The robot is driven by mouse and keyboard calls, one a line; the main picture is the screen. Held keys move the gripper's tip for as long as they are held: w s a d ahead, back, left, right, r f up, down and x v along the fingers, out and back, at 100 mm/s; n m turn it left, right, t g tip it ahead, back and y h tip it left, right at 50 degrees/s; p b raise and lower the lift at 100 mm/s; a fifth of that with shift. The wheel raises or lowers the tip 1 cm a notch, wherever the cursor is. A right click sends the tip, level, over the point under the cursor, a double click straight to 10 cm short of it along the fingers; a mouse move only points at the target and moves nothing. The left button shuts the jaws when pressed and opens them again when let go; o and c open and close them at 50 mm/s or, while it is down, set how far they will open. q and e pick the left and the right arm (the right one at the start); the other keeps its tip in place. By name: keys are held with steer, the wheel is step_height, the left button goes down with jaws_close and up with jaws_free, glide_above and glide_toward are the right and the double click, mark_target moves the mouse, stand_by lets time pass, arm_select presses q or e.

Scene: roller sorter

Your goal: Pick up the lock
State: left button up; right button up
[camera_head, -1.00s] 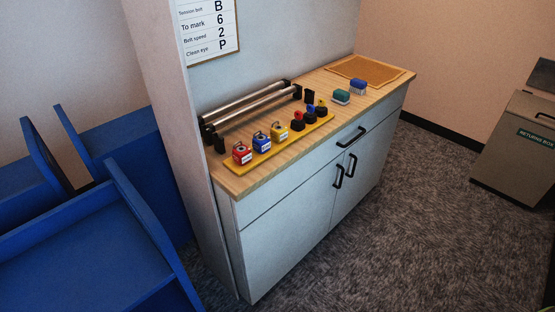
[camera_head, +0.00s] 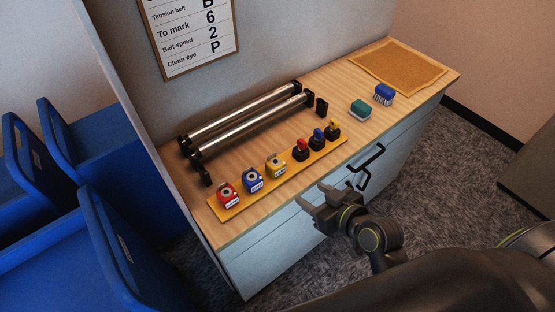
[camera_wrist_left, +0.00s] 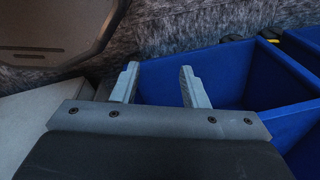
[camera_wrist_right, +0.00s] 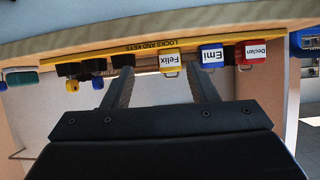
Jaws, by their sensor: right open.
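Three padlocks stand in a row on a yellow board (camera_head: 240,208): a red lock (camera_head: 228,196), a blue lock (camera_head: 252,180) and a yellow lock (camera_head: 276,166). In the right wrist view their name labels read Declan on the red lock (camera_wrist_right: 252,54), Emi on the blue lock (camera_wrist_right: 212,57) and Felix on the yellow lock (camera_wrist_right: 172,62). My right gripper (camera_head: 312,196) is open and empty, off the counter's front edge and apart from the locks. My left gripper (camera_wrist_left: 159,76) is open and empty in the left wrist view, over blue bins and away from the counter.
Black holders with a red (camera_head: 301,145), a blue (camera_head: 317,134) and a yellow (camera_head: 333,125) top share the board. Metal rollers (camera_head: 240,122) lie behind. Green (camera_head: 361,109) and blue (camera_head: 384,94) brushes and a tan mat (camera_head: 402,65) are farther right. Blue bins (camera_head: 80,140) stand left.

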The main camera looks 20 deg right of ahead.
step_height(320, 180, up, 5)
steer(key=a, duration=0.1)
steer(key=p, duration=0.3)
glide_toward(274, 161)
steer(key=shift+n+t+y, duration=0.4)
steer(key=x, duration=0.6)
steer(key=shift+d+f, duration=0.15)
steer(key=shift+f, duration=0.05)
steer(key=shift+w+f+p, duration=0.2)
steer(key=shift+w+p, duration=0.2)
steer(key=shift+p, duration=0.05)
steer(key=shift+f+p+x, duration=0.25)
steer(key=shift+p+x, duration=0.3)
steer(key=shift+x, duration=1.5)
arm_select(q)
steer(key=r, duration=0.3)
steer(key=w+r, duration=0.1)
steer(key=r, duration=0.1)
steer(key=shift+d+r, duration=0.1)
steer(key=shift+r, duration=0.1)
arm_select(e)
steer(key=shift+s, duration=0.1)
